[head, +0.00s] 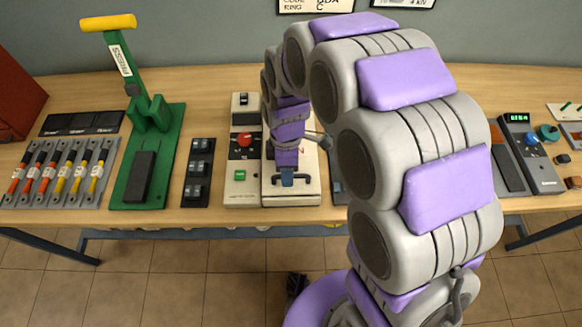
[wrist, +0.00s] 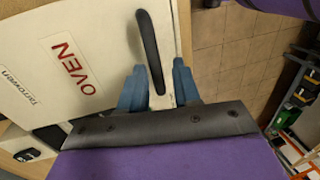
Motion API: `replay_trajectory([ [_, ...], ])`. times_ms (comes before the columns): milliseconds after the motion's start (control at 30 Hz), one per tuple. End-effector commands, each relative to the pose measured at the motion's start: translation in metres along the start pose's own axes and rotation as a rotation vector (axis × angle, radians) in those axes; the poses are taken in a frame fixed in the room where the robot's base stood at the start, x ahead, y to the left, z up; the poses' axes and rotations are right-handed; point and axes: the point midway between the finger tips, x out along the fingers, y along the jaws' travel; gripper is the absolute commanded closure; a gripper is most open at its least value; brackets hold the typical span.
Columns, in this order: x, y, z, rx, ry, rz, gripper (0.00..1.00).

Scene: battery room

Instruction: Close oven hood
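The oven (head: 311,188) is a cream box at the middle of the bench in the head view, partly hidden by my arm. In the wrist view its cream hood panel (wrist: 45,65) carries red OVEN lettering and fills the upper left. A dark bar handle (wrist: 149,45) runs along the panel's right side. My gripper (wrist: 160,88) has its blue fingers apart, one on each side of the handle's lower end; I cannot tell whether they touch it. My gripper (head: 288,178) also shows over the oven's front in the head view. Whether the hood is raised or down is unclear.
A unit with a red knob (head: 244,140) stands directly left of the oven. Further left are black switches (head: 199,168), a green press (head: 152,118) and a fuse rack (head: 62,172). A grey meter (head: 535,160) stands at the right. The bench's front edge is close.

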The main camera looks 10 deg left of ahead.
Motion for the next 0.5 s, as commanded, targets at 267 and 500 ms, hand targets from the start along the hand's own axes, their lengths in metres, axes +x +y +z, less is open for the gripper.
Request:
replay_trajectory([
  [267,-0.002,-0.001,0.007,-0.001,0.004,0.003,0.60],
  [500,-0.021,0.001,0.005,-0.001,0.004,0.008,0.60],
])
